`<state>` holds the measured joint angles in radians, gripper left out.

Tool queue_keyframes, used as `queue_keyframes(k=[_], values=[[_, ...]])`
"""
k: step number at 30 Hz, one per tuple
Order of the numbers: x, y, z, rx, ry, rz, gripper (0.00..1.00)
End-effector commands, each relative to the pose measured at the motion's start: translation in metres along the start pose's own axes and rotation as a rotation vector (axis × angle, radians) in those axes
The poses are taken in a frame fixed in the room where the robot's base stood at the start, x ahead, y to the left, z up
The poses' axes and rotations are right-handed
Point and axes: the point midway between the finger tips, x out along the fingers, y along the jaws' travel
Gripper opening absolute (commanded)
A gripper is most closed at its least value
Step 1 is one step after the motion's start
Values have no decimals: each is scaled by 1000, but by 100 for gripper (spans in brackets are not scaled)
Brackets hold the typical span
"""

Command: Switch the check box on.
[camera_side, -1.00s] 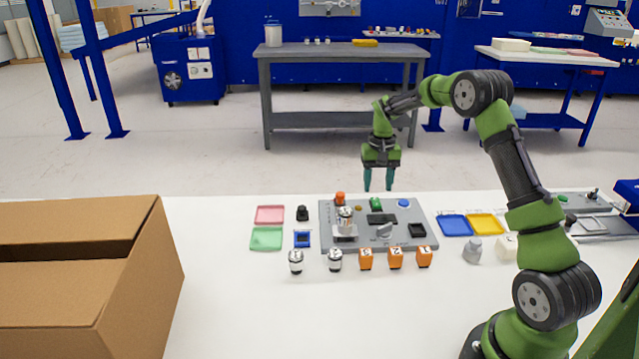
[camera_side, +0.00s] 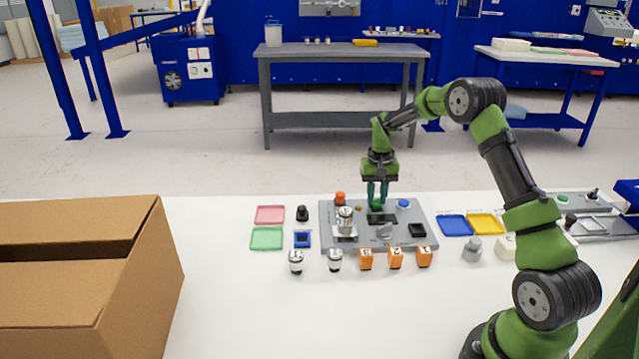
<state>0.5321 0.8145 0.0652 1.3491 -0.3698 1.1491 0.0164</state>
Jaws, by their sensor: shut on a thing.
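A grey control panel (camera_side: 405,240) lies on the white table, with several buttons and parts on it. My gripper (camera_side: 377,199) points down at the panel's back edge and is shut on the green knob (camera_side: 377,206), which its fingers partly cover. An orange-red knob (camera_side: 340,198) sits to the left and a blue button (camera_side: 403,203) to the right. A dark display (camera_side: 382,218) and a grey lever-like part (camera_side: 384,231) lie in front. A silver weight (camera_side: 345,217) stands on the panel's left part. I cannot tell which part is labelled as the check box.
Pink (camera_side: 270,215) and green (camera_side: 266,239) trays lie left of the panel, blue (camera_side: 455,225) and yellow (camera_side: 486,224) trays right. Silver weights (camera_side: 296,261) and orange blocks (camera_side: 396,259) stand in front. A cardboard box (camera_side: 140,290) fills the left front. The table's middle front is clear.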

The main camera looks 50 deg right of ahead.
Motion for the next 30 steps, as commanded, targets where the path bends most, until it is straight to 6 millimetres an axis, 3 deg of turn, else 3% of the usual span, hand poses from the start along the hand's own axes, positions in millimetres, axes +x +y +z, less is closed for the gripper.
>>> queue_keyframes(k=[15, 25, 26, 30], values=[[0, -1, 5, -2, 166, 1, 0], [-1, 0, 5, -1, 179, 0, 0], [-1, 0, 5, 0, 179, 0, 27], [0, 0, 5, 0, 178, 0, 48]])
